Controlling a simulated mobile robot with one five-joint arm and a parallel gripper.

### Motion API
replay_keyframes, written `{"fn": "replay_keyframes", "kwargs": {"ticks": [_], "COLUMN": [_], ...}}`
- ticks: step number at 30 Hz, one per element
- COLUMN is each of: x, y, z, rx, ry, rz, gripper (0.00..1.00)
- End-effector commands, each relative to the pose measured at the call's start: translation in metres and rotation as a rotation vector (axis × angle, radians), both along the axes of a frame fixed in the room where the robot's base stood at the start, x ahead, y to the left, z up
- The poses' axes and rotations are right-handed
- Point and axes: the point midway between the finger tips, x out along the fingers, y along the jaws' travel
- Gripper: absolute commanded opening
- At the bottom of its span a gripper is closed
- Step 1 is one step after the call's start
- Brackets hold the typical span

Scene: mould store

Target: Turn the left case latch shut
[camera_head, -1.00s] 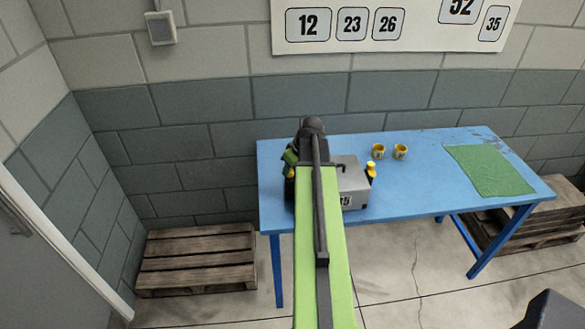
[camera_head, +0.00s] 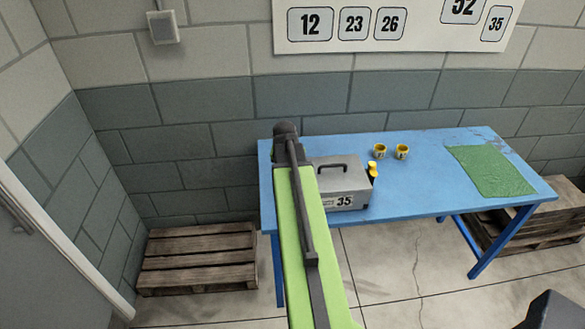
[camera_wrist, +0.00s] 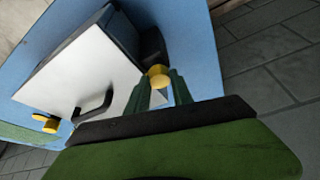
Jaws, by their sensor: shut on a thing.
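The grey case (camera_head: 343,185) with a dark handle and a "35" label stands on the blue table, its left end behind my arm in the head view. In the wrist view the case (camera_wrist: 78,72) lies left of my gripper. My gripper (camera_wrist: 160,86) has its green fingers on either side of the yellow left case latch (camera_wrist: 157,74) and is shut on it. This latch is hidden in the head view. The latch's exact angle is hard to tell.
A wooden pallet (camera_head: 197,262) lies on the floor at left. The wall is close behind the table.

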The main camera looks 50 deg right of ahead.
Motion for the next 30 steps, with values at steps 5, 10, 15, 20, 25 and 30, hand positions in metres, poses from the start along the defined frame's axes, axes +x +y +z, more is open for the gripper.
{"fn": "replay_keyframes", "kwargs": {"ticks": [5,10,15,20,25,30], "x": [0.0011,0.0019,0.0019,0.0018,0.0015,0.0009], "y": [-0.0006,-0.0002,-0.0007,-0.0005,-0.0002,-0.0002], "z": [-0.0002,-0.0001,-0.0002,-0.0002,-0.0002,-0.0003], "rx": [-0.002,0.000,0.000,0.000,-0.001,0.000], "ry": [0.003,0.002,0.002,0.002,0.003,0.003], "rz": [-0.158,-0.293,-0.398,-0.466,-0.504,-0.519], "gripper": [0.00,0.00,0.00,0.00,0.00,0.00]}}
